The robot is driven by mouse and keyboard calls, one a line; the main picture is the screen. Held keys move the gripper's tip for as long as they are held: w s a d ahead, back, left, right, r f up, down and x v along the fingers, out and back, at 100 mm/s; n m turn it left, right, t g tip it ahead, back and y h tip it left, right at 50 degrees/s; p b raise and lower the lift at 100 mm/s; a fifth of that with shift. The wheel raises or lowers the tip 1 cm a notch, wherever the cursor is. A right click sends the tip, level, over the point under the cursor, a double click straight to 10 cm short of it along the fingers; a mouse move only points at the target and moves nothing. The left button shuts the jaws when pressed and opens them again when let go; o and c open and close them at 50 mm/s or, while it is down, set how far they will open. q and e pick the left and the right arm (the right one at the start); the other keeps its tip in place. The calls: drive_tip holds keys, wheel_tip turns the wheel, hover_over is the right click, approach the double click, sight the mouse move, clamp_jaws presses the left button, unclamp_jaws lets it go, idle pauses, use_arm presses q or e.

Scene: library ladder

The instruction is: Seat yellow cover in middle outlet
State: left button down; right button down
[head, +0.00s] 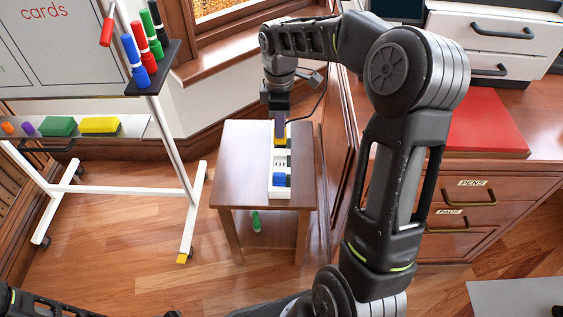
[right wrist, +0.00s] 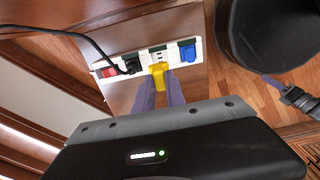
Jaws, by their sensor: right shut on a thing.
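A white outlet strip (head: 279,160) lies on the small wooden table; it also shows in the right wrist view (right wrist: 145,62). My right gripper (head: 280,129) is above its far part, pointing down, shut on the yellow cover (right wrist: 158,75). In the right wrist view the fingers (right wrist: 157,88) hold the cover at the strip's edge, in front of the middle outlet. I cannot tell whether it touches the strip. A blue cover (right wrist: 190,51) sits at one end, and a black plug (right wrist: 131,66) with a cord sits on the other side. My left gripper is not in view.
The small table (head: 240,165) has bare top left of the strip. A green marker (head: 256,221) shows under the tabletop. A whiteboard stand (head: 185,165) is at left, and a drawer cabinet (head: 470,200) with a red board (head: 485,125) is at right.

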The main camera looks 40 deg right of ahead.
drive_tip(key=shift+f+b, duration=0.55)
drive_tip(key=shift+f, duration=1.85)
drive_tip(key=shift+f, duration=0.1)
drive_tip(key=shift+f+b, duration=0.7)
drive_tip(key=shift+f, duration=1.75)
drive_tip(key=shift+f, duration=0.1)
drive_tip(key=c, duration=1.4)
unclamp_jaws()
wheel_tip(320, 180, up, 12)
drive_tip(key=p, duration=0.3)
